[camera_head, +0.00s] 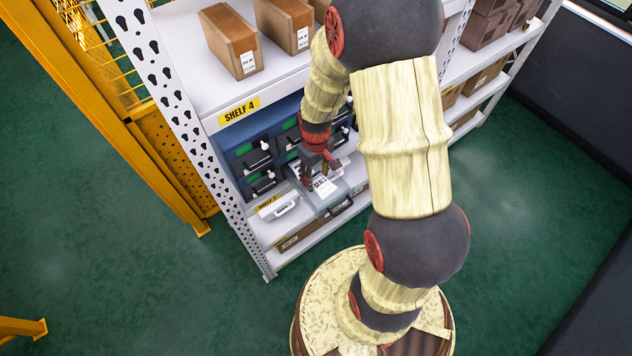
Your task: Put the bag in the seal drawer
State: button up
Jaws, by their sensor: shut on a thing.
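My gripper (318,170) is in front of the blue drawer cabinet (236,160) under the SHELF 4 label, pointing down. It is shut on what looks like the bag (323,187), a small pale thing with a white label that seems to read SEALS. The bag is right at the fingertips, over a grey drawer (332,206) that sticks out of the cabinet's lower part. I cannot tell whether the bag touches the drawer's floor. My wrist hides part of the drawer and cabinet.
A white tray-like thing (278,207) is on the lower shelf, left of the drawer. Cardboard boxes (231,40) stand on the shelf above. A perforated white post (190,110) and yellow fencing (120,120) are on the left. Green floor (520,200) is clear on the right.

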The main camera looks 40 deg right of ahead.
aim_at(316, 178)
jog(key=shift+f, duration=1.95)
jog(key=shift+f, duration=0.1)
jog(key=o, duration=0.5)
jog(key=shift+f, duration=0.1)
jog(key=shift+o, duration=0.8)
